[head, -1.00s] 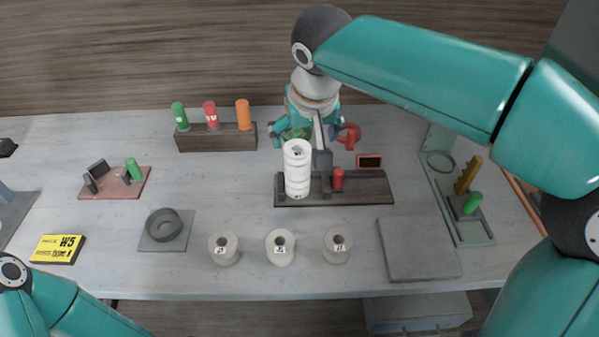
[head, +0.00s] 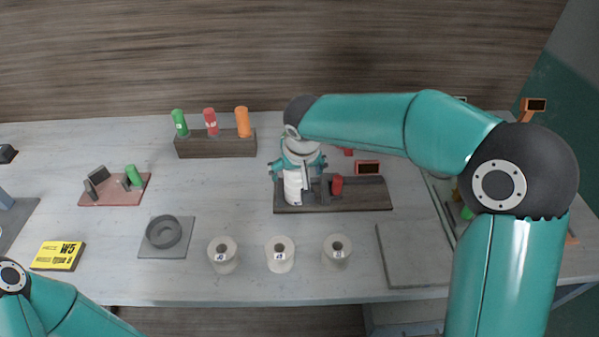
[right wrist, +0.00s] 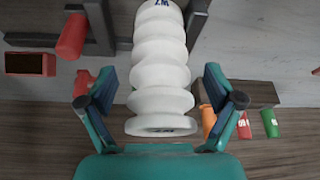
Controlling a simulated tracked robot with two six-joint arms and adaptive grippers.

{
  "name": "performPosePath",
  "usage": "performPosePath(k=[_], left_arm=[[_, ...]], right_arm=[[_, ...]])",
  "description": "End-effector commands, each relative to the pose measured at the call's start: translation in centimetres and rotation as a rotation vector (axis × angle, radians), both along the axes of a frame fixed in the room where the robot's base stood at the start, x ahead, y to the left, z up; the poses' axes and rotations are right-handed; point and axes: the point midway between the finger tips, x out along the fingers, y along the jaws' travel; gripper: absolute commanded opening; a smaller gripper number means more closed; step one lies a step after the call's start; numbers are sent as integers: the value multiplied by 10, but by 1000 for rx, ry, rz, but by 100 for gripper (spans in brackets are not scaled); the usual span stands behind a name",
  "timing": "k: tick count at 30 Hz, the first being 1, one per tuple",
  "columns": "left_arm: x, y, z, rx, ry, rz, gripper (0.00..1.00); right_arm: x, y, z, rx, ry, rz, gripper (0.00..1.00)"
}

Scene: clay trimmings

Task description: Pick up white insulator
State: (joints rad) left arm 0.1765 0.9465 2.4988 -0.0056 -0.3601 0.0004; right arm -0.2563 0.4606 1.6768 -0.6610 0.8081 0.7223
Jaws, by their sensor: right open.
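The white insulator (head: 293,190), a tall ribbed cylinder, stands upright at the left end of a dark wooden board (head: 365,205). In the head view its upper part is hidden by my right gripper (head: 298,166). In the right wrist view the insulator (right wrist: 160,65) shows its stacked ribs and blue marks at its ends. My right gripper (right wrist: 160,98) is open there, one finger on each side of the insulator, with a visible gap at both sides. My left gripper is out of view; only part of that arm shows at lower left.
A dark post and a red cylinder (head: 337,185) stand close right of the insulator. Three white spools (head: 280,262) are in front. A block with green, red and orange cylinders (head: 215,145) stands behind left. A grey slab (head: 410,270) lies at right.

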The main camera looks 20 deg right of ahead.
Motion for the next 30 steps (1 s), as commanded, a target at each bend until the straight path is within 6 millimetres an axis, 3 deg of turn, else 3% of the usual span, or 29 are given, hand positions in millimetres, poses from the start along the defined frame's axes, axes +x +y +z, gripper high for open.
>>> performPosePath(k=[3,11,27,30], left_arm=[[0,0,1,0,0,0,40],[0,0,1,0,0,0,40],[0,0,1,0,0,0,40],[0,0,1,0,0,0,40]], right_arm=[[4,-1,-10,1,2,-1,91],[5,0,-12,1,0,-1,89],[4,0,-13,0,3,0,0],[4,0,-12,1,1,0,0]])
